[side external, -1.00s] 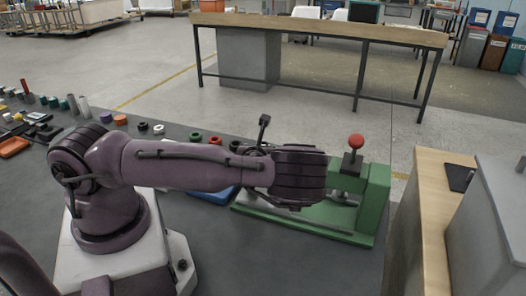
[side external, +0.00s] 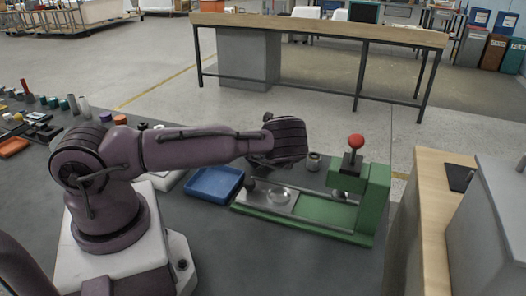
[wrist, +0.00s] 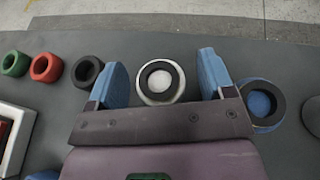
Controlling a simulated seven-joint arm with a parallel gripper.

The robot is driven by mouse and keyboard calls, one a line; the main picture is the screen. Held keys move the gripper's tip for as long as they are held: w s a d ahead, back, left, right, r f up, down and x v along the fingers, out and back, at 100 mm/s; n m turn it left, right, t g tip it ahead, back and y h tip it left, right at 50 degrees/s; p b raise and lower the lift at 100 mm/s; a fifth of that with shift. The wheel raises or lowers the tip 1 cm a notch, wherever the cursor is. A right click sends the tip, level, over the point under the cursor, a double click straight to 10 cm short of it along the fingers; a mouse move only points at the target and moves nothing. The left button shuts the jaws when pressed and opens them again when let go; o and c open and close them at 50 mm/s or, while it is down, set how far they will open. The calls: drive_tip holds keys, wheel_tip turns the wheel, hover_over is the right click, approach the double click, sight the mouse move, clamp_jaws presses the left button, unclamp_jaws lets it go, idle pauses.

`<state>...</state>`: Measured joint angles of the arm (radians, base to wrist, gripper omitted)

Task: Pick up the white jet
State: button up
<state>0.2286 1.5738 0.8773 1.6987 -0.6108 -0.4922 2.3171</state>
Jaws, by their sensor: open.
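The white jet (wrist: 142,88) is a round ring-like piece with a pale outer wall, a dark inner ring and a pale centre. It stands on the dark table top in the wrist view. My gripper (wrist: 162,60) is open, with one blue finger to the left of the white jet and one to the right. There are gaps on both sides, and the jet is not gripped. The height of the fingers above the table is unclear.
Green (wrist: 14,63), red (wrist: 46,67) and black (wrist: 87,71) rings stand left of the gripper. A blue ring with a dark rim (wrist: 262,104) is close by the right finger. A blue tray (side external: 213,184) and a green fixture with red knob (side external: 375,203) stand nearer.

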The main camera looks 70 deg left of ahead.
drive_tip(key=c, duration=1)
drive_tip(key=shift+r, duration=0.1)
